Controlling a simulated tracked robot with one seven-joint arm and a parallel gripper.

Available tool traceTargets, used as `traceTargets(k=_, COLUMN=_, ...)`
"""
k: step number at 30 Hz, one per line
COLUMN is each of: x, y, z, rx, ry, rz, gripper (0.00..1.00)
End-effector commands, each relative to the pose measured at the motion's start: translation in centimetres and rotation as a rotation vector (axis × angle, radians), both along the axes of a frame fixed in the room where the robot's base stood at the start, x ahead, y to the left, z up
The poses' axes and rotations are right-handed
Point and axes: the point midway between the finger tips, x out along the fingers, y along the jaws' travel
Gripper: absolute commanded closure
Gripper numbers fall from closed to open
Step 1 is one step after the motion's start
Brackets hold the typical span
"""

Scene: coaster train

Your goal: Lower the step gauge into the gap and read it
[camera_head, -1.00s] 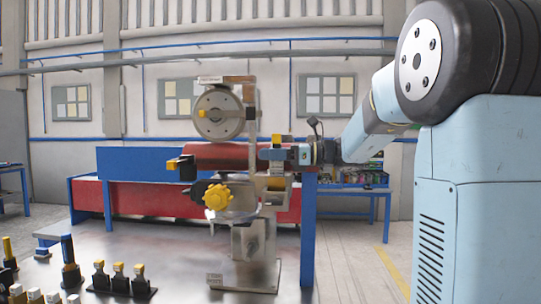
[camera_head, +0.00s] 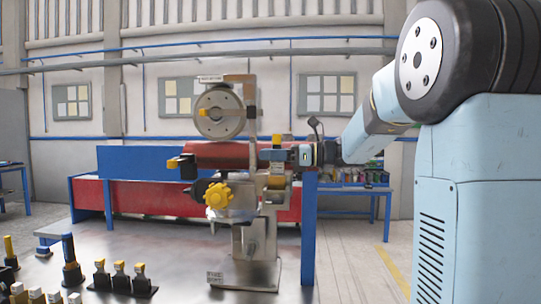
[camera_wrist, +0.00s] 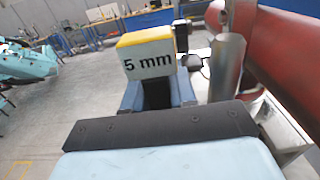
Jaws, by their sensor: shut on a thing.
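The step gauge shows in the wrist view as a yellow block (camera_wrist: 146,42) with a white face marked "5 mm". My gripper (camera_wrist: 155,95) is shut on it from below, with dark blue fingers on both sides. In the head view my gripper (camera_head: 272,155) is level with the red tube (camera_head: 222,155), at the right of the metal stand. A yellow top (camera_head: 277,140) shows at its fingers. A grey wheel (camera_head: 218,113) sits just above the tube. The gauge's lower end and its position relative to the gap are hidden.
A metal post (camera_wrist: 228,68) stands close to the right of the gauge. A yellow knob (camera_head: 217,195) sits low on the stand. Several yellow-topped pieces (camera_head: 120,277) stand at the table's front left. A blue post (camera_head: 309,225) rises right of the stand.

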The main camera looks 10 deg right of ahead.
Motion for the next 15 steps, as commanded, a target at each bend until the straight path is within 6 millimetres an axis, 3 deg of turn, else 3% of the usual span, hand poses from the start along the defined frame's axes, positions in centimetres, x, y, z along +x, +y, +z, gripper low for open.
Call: traceTargets(k=15, x=0.01, y=-0.01, z=-0.46, rx=0.000, ry=-0.001, rz=0.000, gripper=1.00)
